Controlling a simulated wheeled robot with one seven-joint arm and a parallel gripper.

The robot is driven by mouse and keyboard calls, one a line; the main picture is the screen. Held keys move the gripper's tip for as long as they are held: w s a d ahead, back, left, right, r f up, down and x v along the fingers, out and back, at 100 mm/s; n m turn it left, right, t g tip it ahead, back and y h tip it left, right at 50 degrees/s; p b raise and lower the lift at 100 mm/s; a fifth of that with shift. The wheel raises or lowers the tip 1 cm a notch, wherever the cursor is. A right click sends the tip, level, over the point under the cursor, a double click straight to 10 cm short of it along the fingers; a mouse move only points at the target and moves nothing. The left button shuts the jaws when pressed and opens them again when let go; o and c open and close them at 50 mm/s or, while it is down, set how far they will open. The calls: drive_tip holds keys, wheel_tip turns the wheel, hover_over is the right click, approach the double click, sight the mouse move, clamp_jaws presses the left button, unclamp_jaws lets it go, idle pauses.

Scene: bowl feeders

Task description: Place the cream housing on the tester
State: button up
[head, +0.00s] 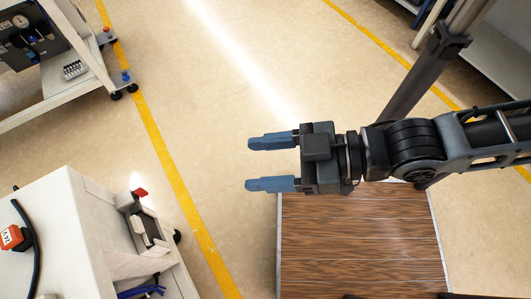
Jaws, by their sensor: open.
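My gripper (250,163) is open and empty, its two blue fingers pointing left, above the pale floor. I cannot make out a cream housing in the head view. Nothing here can be clearly told as the tester.
A white-framed bench (90,52) with a gauge is at upper left. Yellow lines (160,140) cross the floor. A brown wood-grained surface (360,245) lies below my gripper. Open floor lies between.

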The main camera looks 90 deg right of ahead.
drive_tip(key=shift+s+r, duration=0.35)
drive_tip(key=shift+r, duration=0.15)
drive_tip(key=w+a+f+n+y+b, duration=0.1)
drive_tip(key=w+a+f+y+b, duration=0.15)
drive_tip(key=w+f, duration=0.4)
drive_tip(key=w+a+f+n+y+b, duration=0.1)
drive_tip(key=w+a+f+b, duration=0.2)
drive_tip(key=w, duration=0.7)
drive_tip(key=w+a+n+y+b, duration=0.1)
drive_tip(key=w+a, duration=0.4)
drive_tip(key=w+a+n+g+y, duration=0.1)
drive_tip(key=w+a+n+y, duration=0.1)
drive_tip(key=w+a, duration=0.3)
drive_tip(key=w+a+n+y+b, duration=0.1)
drive_tip(key=w+a+y, duration=0.1)
drive_tip(key=w+a, duration=0.2)
drive_tip(key=shift+w+a+f+n+y+b, duration=0.3)
drive_tip(key=shift+w+a+b, duration=0.1)
drive_tip(key=shift+w, duration=0.3)
drive_tip(key=x, duration=0.7)
drive_tip(key=shift+w+d+f+p, duration=0.2)
drive_tip(key=shift+w+f+p, duration=0.1)
drive_tip(key=shift+f+p, duration=0.1)
